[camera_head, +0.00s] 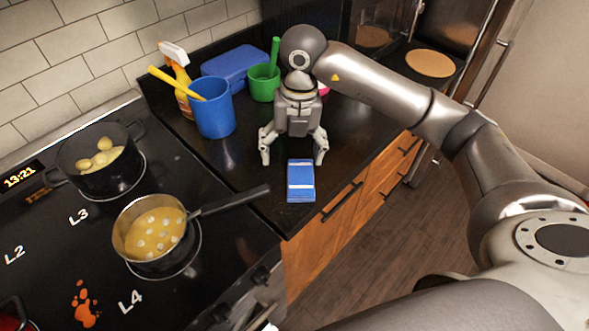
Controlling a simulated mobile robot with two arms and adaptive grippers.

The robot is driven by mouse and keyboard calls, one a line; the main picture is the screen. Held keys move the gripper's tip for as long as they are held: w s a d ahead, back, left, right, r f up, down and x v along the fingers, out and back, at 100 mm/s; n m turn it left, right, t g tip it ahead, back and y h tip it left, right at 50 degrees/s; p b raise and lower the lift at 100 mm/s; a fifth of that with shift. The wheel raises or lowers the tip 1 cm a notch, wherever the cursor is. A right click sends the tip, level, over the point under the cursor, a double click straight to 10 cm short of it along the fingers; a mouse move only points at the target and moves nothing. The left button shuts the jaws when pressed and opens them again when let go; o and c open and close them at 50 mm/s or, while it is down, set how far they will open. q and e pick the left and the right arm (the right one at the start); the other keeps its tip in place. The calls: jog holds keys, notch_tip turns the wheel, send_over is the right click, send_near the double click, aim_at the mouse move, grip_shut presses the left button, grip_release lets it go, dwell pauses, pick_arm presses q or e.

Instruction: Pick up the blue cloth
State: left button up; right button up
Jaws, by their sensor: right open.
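The blue cloth (301,181) lies folded on the black countertop near its front edge, with white stripes across it. My right gripper (293,158) is open and empty, just behind the cloth, with its two fingers spread wider than the cloth. The fingers point down toward the counter. I cannot tell how high the fingertips are above the counter. My left gripper is not in view.
A blue cup (213,116), a spray bottle (177,73), a green cup (263,83) and a blue box (237,66) stand behind. A saucepan (152,227) on the stove points its handle (236,200) toward the cloth. A pot (98,160) sits farther left.

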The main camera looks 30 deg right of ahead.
jog(key=d, duration=0.2)
jog(key=h+p, duration=0.1)
send_over(300, 175)
jog(key=shift+m, duration=0.3)
notch_tip(300, 175, down, 4)
jog(key=shift+s+d+f, duration=0.1)
jog(key=shift+d, duration=0.05)
jog(key=shift+f, duration=0.25)
notch_tip(300, 175, down, 5)
jog(key=p, duration=0.2)
jog(key=shift+r+p, duration=0.1)
jog(key=shift+p, duration=0.2)
jog(key=shift+f, duration=0.25)
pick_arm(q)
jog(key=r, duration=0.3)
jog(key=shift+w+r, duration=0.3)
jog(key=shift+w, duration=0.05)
pick_arm(e)
jog(key=c, duration=1.2)
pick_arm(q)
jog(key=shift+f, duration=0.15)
pick_arm(e)
jog(key=shift+r, duration=0.15)
